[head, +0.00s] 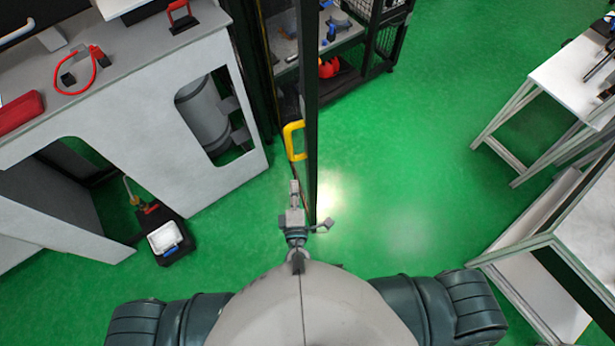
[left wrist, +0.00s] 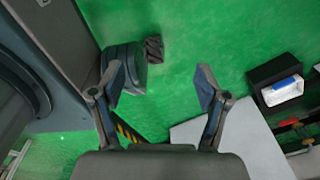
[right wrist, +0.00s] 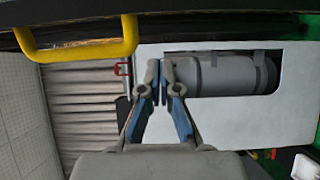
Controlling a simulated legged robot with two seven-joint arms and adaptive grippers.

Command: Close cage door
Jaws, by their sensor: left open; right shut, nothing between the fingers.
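The cage door (head: 311,100) shows in the head view as a tall dark panel seen nearly edge-on, standing out over the green floor. Its yellow handle (head: 289,142) is on its left face. My right gripper (head: 295,188) is just below the handle in the head view, shut and empty. In the right wrist view the shut fingers (right wrist: 161,70) are to the right of and below the yellow handle (right wrist: 75,52), apart from it in the picture. My left gripper (left wrist: 160,85) is open and empty over the floor; I cannot make it out in the head view.
A grey-white bench (head: 150,95) with a cylinder (head: 205,112) in its opening stands left. A black box with a white top (head: 166,238) lies on the floor. White-framed tables (head: 570,80) stand right. The green floor right of the door is clear.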

